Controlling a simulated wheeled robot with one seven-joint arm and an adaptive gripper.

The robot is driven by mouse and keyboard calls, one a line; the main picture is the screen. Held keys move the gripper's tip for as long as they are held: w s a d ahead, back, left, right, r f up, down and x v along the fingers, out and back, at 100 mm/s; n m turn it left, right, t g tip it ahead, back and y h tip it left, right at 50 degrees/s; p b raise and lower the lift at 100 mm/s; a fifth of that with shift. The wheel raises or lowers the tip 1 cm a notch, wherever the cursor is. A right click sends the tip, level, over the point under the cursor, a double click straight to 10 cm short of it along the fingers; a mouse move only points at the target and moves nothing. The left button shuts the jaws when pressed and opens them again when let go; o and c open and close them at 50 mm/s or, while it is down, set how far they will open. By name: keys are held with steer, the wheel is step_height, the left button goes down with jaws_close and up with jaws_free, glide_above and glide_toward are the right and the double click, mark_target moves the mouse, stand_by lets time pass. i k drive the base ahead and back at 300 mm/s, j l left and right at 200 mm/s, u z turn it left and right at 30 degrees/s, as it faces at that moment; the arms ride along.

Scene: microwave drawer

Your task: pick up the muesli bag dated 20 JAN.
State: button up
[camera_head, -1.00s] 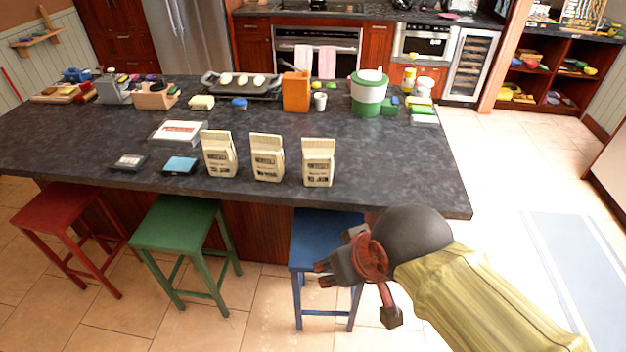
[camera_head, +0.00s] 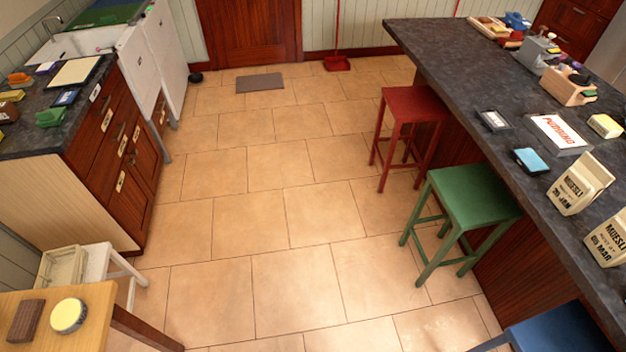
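A cream paper muesli bag (camera_head: 579,184) stands upright on the dark island counter (camera_head: 455,62) at the right. Its print looks like "20 JAN". A second muesli bag (camera_head: 608,234) stands nearer, cut off by the right edge; its print seems to end in "MAR". The third bag from the earlier view is out of frame. My gripper is not in view.
A red stool (camera_head: 416,104), a green stool (camera_head: 473,192) and a blue stool (camera_head: 556,330) stand along the island. A counter with drawers (camera_head: 117,140) and a wooden table (camera_head: 98,308) are at the left. The tiled floor (camera_head: 245,215) between is clear.

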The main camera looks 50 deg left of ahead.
mark_target(578, 186)
steer(key=u, duration=4.75)
steer(key=z, duration=4.45)
steer(key=i+j, duration=0.5)
steer(key=j, duration=0.2)
